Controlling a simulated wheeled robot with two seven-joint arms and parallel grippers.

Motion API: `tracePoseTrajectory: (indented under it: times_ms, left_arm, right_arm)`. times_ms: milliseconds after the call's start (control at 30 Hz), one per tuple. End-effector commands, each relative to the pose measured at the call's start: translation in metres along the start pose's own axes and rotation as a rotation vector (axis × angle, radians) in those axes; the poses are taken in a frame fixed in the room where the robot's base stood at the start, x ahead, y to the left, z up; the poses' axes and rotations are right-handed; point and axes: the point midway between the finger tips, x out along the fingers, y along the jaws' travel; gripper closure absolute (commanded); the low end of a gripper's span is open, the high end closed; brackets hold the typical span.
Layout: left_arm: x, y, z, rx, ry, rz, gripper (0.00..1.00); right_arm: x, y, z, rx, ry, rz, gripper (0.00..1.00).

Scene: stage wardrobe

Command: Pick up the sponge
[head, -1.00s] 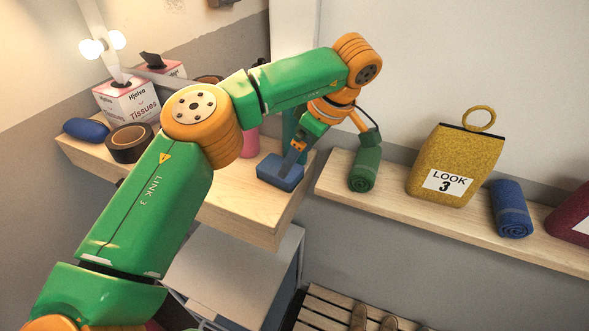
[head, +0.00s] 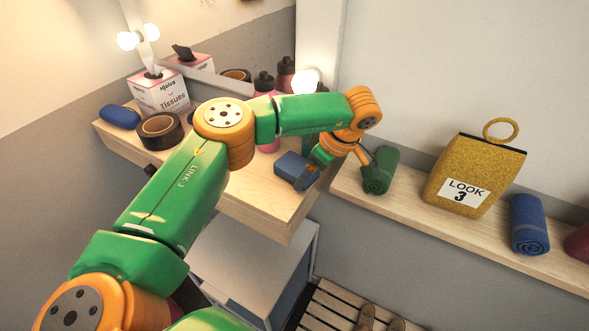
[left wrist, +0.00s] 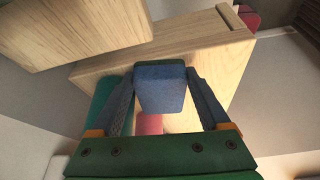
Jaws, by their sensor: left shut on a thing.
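The sponge is a small blue block (head: 296,170) over the right part of the wooden vanity shelf in the head view. My left gripper (head: 312,177) is shut on it. In the left wrist view the sponge (left wrist: 160,90) sits between the two fingers of the left gripper (left wrist: 163,92), with a finger against each side and a thin green edge at its top. I cannot tell whether the sponge touches the shelf. My right gripper is out of view.
The vanity shelf (head: 235,190) also holds a tissue box (head: 160,92), a tape roll (head: 160,132), a blue rounded item (head: 120,117) and bottles. The wall shelf (head: 400,202) carries a green roll (head: 381,170), a yellow bag (head: 475,172) and a blue roll (head: 529,224).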

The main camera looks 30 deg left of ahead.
Motion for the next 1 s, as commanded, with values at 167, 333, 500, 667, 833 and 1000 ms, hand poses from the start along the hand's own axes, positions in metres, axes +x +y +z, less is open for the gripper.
tracePoseTrajectory:
  times_ms: [167,333,500,667,833,1000]
  left_arm:
    - [0.000,0.000,0.000,0.000,0.000,0.000,1.00]
    - [-0.003,0.001,-0.001,-0.001,-0.001,0.001,1.00]
    - [-0.027,0.001,-0.010,-0.004,-0.001,0.003,1.00]
    - [-0.073,-0.025,-0.005,0.003,0.002,0.006,1.00]
    - [-0.116,-0.060,0.007,0.004,0.007,0.005,1.00]
    - [-0.140,-0.089,0.023,0.002,0.007,0.000,1.00]
  right_arm:
    - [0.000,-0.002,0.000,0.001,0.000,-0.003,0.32]
    - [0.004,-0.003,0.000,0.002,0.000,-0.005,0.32]
    - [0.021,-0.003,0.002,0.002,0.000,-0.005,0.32]
    - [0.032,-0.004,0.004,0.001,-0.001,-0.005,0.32]
    - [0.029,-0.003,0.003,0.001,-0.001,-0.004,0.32]
    - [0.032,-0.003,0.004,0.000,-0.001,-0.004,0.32]
